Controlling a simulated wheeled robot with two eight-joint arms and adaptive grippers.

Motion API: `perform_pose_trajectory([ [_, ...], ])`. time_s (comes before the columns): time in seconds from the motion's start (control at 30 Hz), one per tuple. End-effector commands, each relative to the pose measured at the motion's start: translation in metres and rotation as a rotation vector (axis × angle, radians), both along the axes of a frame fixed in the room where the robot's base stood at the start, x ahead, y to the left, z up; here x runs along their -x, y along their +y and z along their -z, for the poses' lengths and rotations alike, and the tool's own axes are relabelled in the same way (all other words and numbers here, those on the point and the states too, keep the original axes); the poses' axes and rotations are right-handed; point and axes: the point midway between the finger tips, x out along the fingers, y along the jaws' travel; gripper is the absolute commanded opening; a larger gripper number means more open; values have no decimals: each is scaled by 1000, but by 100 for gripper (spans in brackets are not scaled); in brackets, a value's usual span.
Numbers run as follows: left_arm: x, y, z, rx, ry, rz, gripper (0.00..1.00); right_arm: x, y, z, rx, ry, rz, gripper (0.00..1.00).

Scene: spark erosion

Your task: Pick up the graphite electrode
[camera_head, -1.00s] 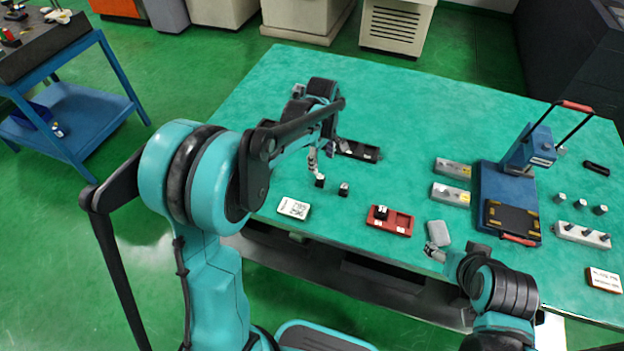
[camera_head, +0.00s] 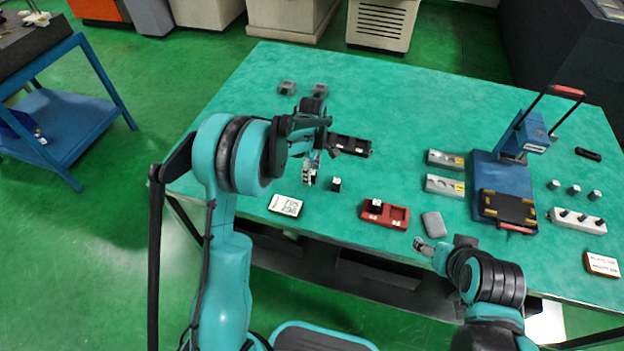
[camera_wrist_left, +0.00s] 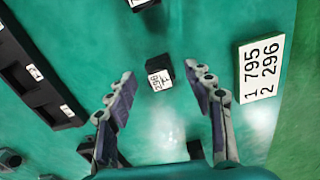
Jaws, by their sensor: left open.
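A small black block with a white label, likely a graphite electrode (camera_wrist_left: 159,74), lies on the green table in the left wrist view. The label bears digits I cannot read surely. My left gripper (camera_wrist_left: 168,88) is open and empty, its fingers on either side of the line to this block, which shows just beyond the tips. A second black block (camera_wrist_left: 143,3) is cut by the top edge; it likely shows in the head view (camera_head: 336,184), right of my left gripper (camera_head: 311,178). The first block is hidden there. My right gripper (camera_head: 424,246) is at the table's front; its fingers are unclear.
A white number card (camera_wrist_left: 259,68) lies right of the block in the wrist view; a black tray (camera_wrist_left: 30,72) lies left. In the head view a red tray (camera_head: 398,216) holds a black block. A blue press (camera_head: 505,183) and grey blocks (camera_head: 445,160) stand right.

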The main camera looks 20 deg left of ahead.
Motion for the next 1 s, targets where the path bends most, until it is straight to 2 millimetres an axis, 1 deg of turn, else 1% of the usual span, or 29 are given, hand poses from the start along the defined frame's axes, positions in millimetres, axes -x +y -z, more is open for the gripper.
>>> perform_pose_trajectory([
  [0.17,0,0,0,0,0,0,53,0,0,-1,0,0,0,70],
  [0.2,0,0,0,0,0,0,48,0,0,-1,0,0,0,70],
  [0.27,0,0,0,0,0,0,32,0,0,-1,0,0,0,70],
  [0.3,0,0,0,0,0,0,21,0,0,-1,0,0,0,70],
  [0.37,0,0,0,0,0,0,5,0,0,-1,0,0,0,70],
  [0.4,0,0,0,0,0,0,0,0,0,-1,0,0,0,70],
  [0.77,1,0,-1,1,1,1,0,0,0,-1,0,0,0,70],
  [0.87,1,0,-8,1,1,1,0,0,0,-4,0,0,0,70],
  [1.0,1,0,-26,0,1,1,0,0,0,-13,0,0,0,70],
])
